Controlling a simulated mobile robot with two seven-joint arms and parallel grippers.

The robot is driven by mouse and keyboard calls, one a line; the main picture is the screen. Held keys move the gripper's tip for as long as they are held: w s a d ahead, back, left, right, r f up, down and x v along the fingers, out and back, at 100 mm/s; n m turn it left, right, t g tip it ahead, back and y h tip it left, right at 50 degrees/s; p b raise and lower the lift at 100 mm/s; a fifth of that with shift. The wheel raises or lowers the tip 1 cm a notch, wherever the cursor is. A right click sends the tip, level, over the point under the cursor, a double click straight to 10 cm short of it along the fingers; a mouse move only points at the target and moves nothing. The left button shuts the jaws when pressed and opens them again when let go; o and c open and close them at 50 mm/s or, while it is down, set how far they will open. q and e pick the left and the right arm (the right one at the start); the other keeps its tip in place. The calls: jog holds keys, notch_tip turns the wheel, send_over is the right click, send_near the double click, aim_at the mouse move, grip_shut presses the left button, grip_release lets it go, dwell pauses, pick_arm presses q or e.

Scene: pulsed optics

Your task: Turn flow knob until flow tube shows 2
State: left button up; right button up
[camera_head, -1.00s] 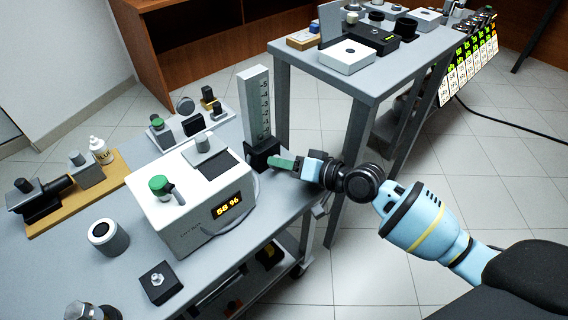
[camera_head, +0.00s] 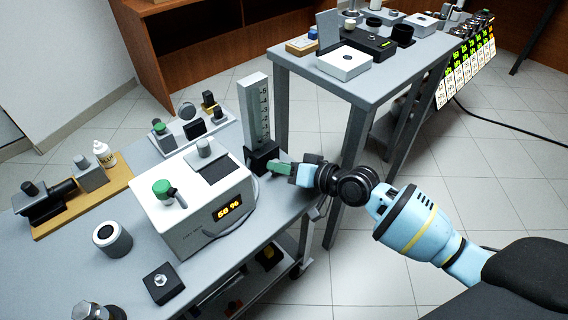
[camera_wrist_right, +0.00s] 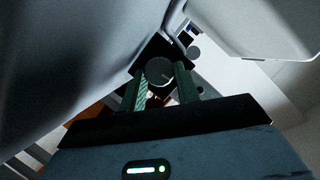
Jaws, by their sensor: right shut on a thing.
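The flow tube (camera_head: 256,112) is a tall grey upright column with a dark numbered scale, standing on a black base (camera_head: 262,153) near the table's right edge. The float level is too small to read. My right gripper (camera_head: 272,167) reaches in from the right at the front of that base. In the right wrist view its green fingers (camera_wrist_right: 166,88) are shut on the round grey flow knob (camera_wrist_right: 158,72), one finger on each side. In the head view the fingers hide the knob. My left gripper is not in view.
A white box (camera_head: 185,225) with a lit display reading about 56 % stands just left of the tube. A black block (camera_head: 162,283) and a round grey part (camera_head: 112,238) sit in front. A second table (camera_head: 375,85) stands behind my right arm.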

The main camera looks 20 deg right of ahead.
jog(key=n+h+p, duration=0.1)
jog(key=p, duration=0.1)
jog(key=n+h+p, duration=0.1)
jog(key=p, duration=0.2)
jog(key=r+n+p, duration=0.1)
jog(key=n+p, duration=0.1)
jog(key=p, duration=0.1)
jog(key=shift+a+h, duration=0.3)
jog(key=shift+h, duration=0.1)
jog(key=shift+s+f+n+p, duration=0.1)
jog(key=shift+n+p, duration=0.3)
jog(key=shift+p, duration=0.15)
jog(key=shift+f+n+t+h+p, duration=0.1)
jog(key=shift+n+t+h+p, duration=0.2)
jog(key=shift+n+h+p, duration=0.3)
jog(key=shift+a+n+p, duration=0.15)
jog(key=shift+n+p, duration=0.15)
jog(key=shift+p, duration=0.1)
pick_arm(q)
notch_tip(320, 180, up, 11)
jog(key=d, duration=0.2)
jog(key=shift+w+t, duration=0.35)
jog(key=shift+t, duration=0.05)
pick_arm(e)
jog(key=shift+f+n+h, duration=0.15)
jog(key=shift+n+h, duration=0.15)
jog(key=shift+h, duration=0.2)
pick_arm(q)
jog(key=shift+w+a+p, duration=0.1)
jog(key=shift+p, duration=0.2)
